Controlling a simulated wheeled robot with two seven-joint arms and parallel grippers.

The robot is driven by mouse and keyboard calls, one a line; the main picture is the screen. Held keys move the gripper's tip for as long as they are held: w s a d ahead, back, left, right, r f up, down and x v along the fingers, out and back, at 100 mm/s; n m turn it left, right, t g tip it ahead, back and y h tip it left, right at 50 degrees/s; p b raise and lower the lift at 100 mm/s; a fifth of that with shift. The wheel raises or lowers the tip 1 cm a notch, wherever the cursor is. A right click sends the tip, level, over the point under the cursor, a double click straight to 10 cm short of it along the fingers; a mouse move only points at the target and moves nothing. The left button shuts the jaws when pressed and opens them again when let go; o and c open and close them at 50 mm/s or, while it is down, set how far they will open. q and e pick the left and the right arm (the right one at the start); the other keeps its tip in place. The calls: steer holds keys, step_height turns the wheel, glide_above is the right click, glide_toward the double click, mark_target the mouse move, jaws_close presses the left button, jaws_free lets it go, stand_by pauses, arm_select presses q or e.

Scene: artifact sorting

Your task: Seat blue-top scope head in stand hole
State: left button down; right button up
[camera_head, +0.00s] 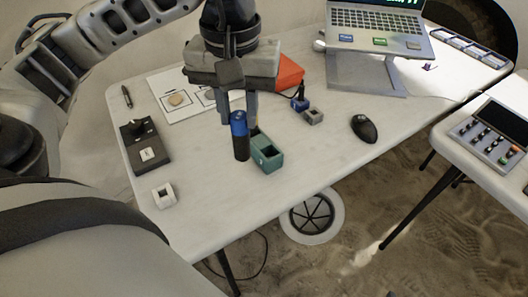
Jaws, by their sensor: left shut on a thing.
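The blue-top scope head (240,148) is a dark upright cylinder with a blue upper part. My left gripper (239,115) points down from above and is shut on it near the blue top. The teal block (268,160), which looks like the stand, sits on the white table just right of the scope head, with a dark square opening on its top. The scope head is beside that opening in the picture, not in it. I cannot tell whether its lower end touches the table. My right gripper is not in view.
A black control box (146,158) and a small white holder (163,195) stand at the left. A small blue item (300,104) and grey block (313,116) lie behind right. A mouse (364,128) and laptop (379,40) are further right. The table's front edge is close.

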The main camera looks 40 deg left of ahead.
arm_select(q)
steer(key=s+a+n+b, duration=0.1)
steer(key=s+a+n, duration=0.1)
steer(key=s, duration=0.1)
steer(key=p, duration=0.1)
glide_above(261, 148)
steer(key=d, duration=0.2)
step_height(261, 148, down, 13)
steer(key=shift+w, duration=0.2)
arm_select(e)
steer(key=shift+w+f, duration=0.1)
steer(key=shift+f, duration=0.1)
arm_select(q)
steer(key=shift+d, duration=0.1)
steer(key=shift+f, duration=0.1)
steer(key=c, duration=1.6)
jaws_free()
steer(key=shift+f, duration=0.1)
steer(key=o, duration=0.5)
steer(key=shift+c, duration=0.2)
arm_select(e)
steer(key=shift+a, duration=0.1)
